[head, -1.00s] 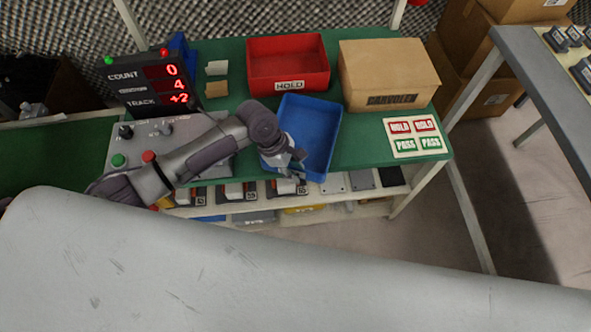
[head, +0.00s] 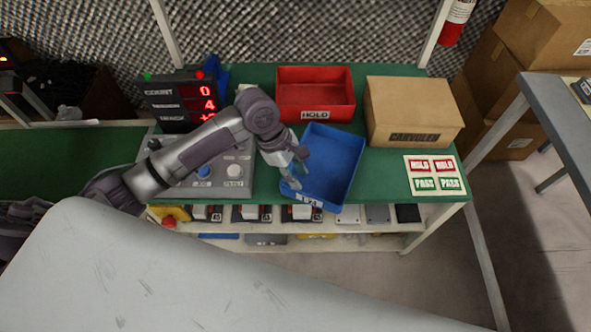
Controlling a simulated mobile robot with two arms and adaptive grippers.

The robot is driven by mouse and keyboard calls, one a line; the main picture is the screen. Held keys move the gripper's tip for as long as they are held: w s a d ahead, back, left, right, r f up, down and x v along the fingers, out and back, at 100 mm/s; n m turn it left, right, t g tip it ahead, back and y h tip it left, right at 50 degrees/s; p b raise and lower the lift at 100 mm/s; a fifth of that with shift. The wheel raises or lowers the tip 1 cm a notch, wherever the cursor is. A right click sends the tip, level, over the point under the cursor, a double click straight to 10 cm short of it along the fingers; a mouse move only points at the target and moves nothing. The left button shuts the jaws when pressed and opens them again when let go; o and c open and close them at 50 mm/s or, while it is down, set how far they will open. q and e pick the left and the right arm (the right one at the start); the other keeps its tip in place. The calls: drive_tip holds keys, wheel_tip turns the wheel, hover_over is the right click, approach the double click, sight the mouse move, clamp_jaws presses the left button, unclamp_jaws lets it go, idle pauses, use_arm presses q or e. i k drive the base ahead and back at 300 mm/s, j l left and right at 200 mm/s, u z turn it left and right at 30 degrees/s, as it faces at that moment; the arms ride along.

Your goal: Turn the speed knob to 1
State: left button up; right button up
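The grey control panel (head: 211,189) lies at the front left of the green table. A round white control (head: 235,170) and a blue one (head: 203,172) show on its right part; a dark knob (head: 155,144) shows at its upper left. I cannot tell which is the speed knob, and the labels are too small to read. My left arm crosses over the panel and hides much of it. My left gripper (head: 297,170) is to the right of the panel, above the left side of the blue bin, with its fingers apart and nothing between them. My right gripper is not in view.
A display (head: 183,101) with red digits stands behind the panel. The blue bin (head: 343,150), a red HOLD bin (head: 315,115) and a cardboard box (head: 412,108) stand to the right. A HOLD/PASS sheet (head: 435,176) lies at the table's right end. Shelves sit below.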

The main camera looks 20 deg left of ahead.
sight(154, 145)
drive_tip(key=u, duration=1.45)
